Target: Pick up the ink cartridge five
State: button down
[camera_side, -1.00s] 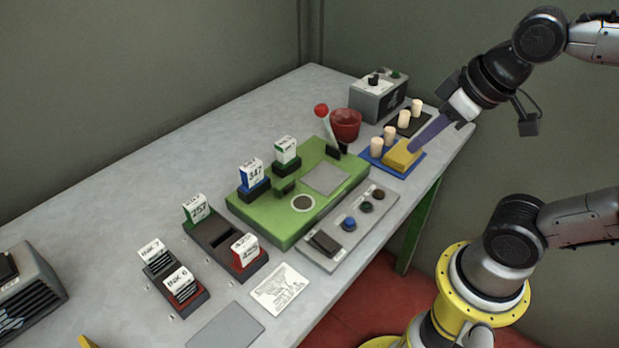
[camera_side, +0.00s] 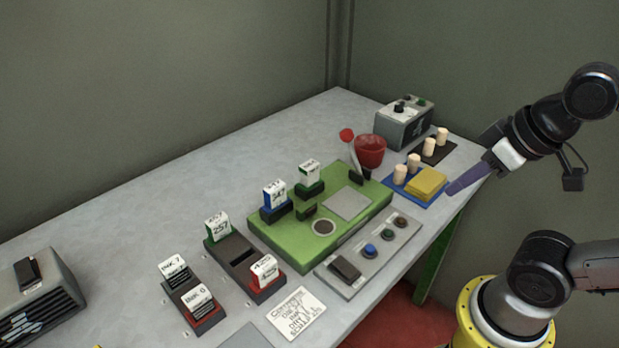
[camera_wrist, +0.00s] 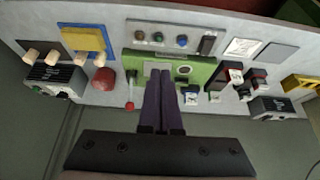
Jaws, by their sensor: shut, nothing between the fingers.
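Small white cartridges with printed labels stand upright in dark holders. One reading INK 7 (camera_side: 174,270) and one beside it (camera_side: 200,299) share a holder at the lower left. A green-edged cartridge (camera_side: 217,228) and a red-based one (camera_side: 263,269) stand in another holder. A blue-based one (camera_side: 274,194) and a green-based one (camera_side: 309,173) stand on the green machine (camera_side: 375,205). I cannot make out which label is five. My gripper (camera_side: 452,190) is shut and empty, its purple fingers by the table's right edge, far from the cartridges. The fingers also show in the wrist view (camera_wrist: 160,78).
A yellow block (camera_side: 427,182) lies on a blue mat (camera_side: 400,190) just left of my fingers, with pale corks beside it. A red cup (camera_side: 370,151), a red-knobbed lever (camera_side: 347,135) and a grey box (camera_side: 404,122) stand behind. The table's left rear is clear.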

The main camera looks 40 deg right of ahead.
jog(key=c, duration=1.6)
grip_release()
jog(key=shift+c, duration=2.4)
grip_release()
